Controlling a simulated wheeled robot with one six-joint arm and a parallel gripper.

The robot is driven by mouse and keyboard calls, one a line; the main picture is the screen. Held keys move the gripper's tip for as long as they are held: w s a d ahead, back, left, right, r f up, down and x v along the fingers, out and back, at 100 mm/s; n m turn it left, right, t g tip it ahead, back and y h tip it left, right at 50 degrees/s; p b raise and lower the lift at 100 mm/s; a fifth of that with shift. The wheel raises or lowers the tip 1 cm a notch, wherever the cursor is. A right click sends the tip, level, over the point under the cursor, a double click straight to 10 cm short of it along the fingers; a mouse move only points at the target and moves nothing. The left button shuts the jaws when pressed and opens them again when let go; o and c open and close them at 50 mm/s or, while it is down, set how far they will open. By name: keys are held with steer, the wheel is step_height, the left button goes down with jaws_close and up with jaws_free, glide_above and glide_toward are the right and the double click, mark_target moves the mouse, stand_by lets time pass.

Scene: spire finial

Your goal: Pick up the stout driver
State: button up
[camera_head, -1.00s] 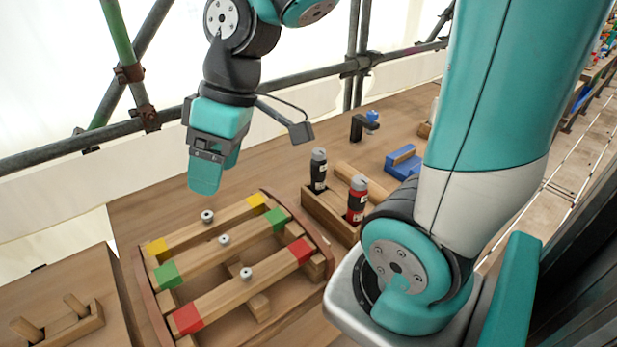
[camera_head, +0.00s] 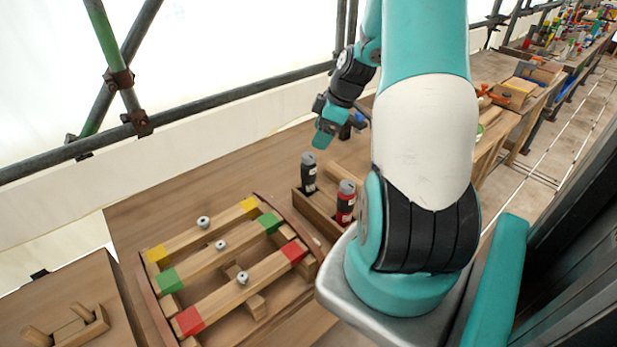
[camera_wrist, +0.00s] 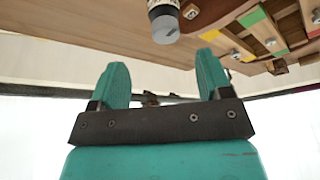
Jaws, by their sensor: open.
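Two upright drivers stand in a wooden holder (camera_head: 318,215): a black one with a grey top (camera_head: 308,173) and a red one with a grey top (camera_head: 346,203). I cannot tell by name which is the stout one. My gripper (camera_head: 322,140) is open and empty, above and behind the black driver in the head view. In the wrist view, one grey-ended driver (camera_wrist: 163,20) shows at the top centre, beyond the gap between my open fingers (camera_wrist: 163,72) and apart from them.
Left of the holder is a wooden frame with bars tipped yellow, green and red (camera_head: 215,262), with metal knobs. A smaller peg block (camera_head: 80,328) sits at lower left. Scaffold pipes (camera_head: 190,120) run behind the table. The table behind the frame is clear.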

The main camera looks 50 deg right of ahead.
mark_target(306, 164)
steer(key=p+x, duration=0.1)
steer(key=x, duration=0.4)
steer(key=shift+a, duration=0.1)
steer(key=p+x, duration=0.1)
steer(key=x, duration=0.1)
steer(key=p+x, duration=0.1)
steer(key=x, duration=0.1)
steer(key=shift+a+f+p, duration=0.25)
steer(key=shift+a+p, duration=0.05)
steer(key=shift+f, duration=0.45)
steer(key=shift+w, duration=0.1)
jaws_close()
